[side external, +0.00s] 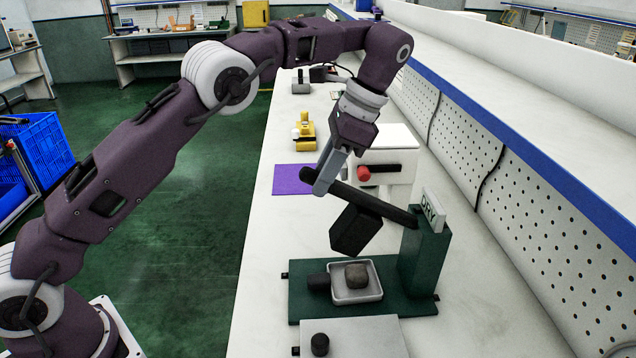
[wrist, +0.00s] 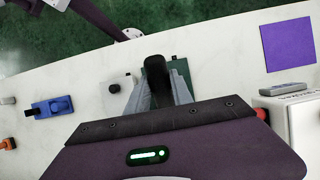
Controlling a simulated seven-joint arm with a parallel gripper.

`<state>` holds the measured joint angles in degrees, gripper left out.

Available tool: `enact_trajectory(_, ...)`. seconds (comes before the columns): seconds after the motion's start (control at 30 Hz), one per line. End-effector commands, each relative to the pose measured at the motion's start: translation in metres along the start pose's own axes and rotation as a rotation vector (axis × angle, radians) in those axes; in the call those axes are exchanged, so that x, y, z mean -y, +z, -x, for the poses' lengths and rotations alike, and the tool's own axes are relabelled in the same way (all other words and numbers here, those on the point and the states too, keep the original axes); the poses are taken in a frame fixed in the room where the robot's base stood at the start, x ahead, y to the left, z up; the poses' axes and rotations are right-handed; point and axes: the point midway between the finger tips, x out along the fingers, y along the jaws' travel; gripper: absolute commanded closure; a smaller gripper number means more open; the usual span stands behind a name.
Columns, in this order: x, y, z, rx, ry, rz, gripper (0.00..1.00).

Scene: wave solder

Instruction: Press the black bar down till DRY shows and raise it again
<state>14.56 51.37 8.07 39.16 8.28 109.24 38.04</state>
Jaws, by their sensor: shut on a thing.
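The black bar (side external: 380,208) runs from a green post (side external: 425,255) on the right up to its free end at the left, so it is tilted with the free end raised. A black block (side external: 354,232) hangs under it, above a grey lump (side external: 357,275) in a shallow white tray (side external: 368,297) on the green base. A sign reading DRY (side external: 433,211) stands on top of the post. My gripper (side external: 322,184) is shut on the bar near its free end. The wrist view shows the bar end (wrist: 157,75) between the fingers.
A white box with a red knob (side external: 363,174) stands just behind the bar. A purple mat (side external: 295,179) and a yellow device (side external: 306,132) lie farther back. A grey plate with a black knob (side external: 320,344) is at the front. A perforated wall panel (side external: 540,215) lines the right.

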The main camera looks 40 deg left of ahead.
Motion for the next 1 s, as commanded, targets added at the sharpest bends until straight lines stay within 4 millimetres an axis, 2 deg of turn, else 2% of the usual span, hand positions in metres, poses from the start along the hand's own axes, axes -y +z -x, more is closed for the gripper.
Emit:
enact_trajectory(0.27,0.001,-0.0004,0.0018,-0.006,-0.005,0.003,1.0)
enact_trajectory(0.3,0.001,-0.0004,0.0018,-0.006,-0.005,0.003,0.67)
enact_trajectory(0.4,0.0007,-0.0003,0.0017,-0.005,-0.004,0.003,0.51)
enact_trajectory(1.0,0.0016,0.0009,-0.0034,-0.02,0.002,0.002,0.51)
